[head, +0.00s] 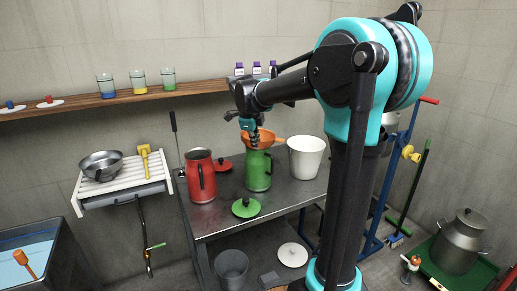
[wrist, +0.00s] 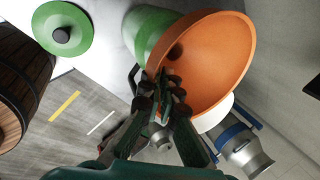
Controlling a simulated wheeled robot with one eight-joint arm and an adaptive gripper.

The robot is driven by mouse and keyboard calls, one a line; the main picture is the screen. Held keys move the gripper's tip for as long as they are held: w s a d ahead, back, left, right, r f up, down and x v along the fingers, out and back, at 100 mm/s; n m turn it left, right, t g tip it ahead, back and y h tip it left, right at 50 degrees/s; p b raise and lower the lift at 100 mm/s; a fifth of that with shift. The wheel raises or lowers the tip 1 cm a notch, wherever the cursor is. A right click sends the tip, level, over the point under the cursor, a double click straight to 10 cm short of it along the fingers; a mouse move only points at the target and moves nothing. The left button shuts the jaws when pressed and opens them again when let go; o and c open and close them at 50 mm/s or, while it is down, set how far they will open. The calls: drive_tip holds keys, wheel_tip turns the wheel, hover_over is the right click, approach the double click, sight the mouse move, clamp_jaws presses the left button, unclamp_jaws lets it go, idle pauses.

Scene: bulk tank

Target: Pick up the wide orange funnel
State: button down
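The wide orange funnel (head: 265,141) sits at the mouth of the green jug (head: 258,172) on the metal table. In the wrist view the funnel (wrist: 208,62) shows its wide open bowl, with the green jug (wrist: 150,32) behind it. My gripper (head: 251,133) is at the left side of the funnel's rim. In the wrist view the fingertips of my gripper (wrist: 163,76) are close together with the rim between them. The funnel's spout is hidden, so I cannot tell whether it is still inside the jug.
A red jug (head: 201,177) stands left of the green jug, and a white bucket (head: 306,157) stands close on the right. A green lid (head: 245,207) lies at the table's front, and a red lid (head: 223,164) lies between the jugs. A wooden shelf (head: 200,89) runs along the wall above.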

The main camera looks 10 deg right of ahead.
wheel_tip(320, 180, up, 20)
idle(0.7)
idle(0.6)
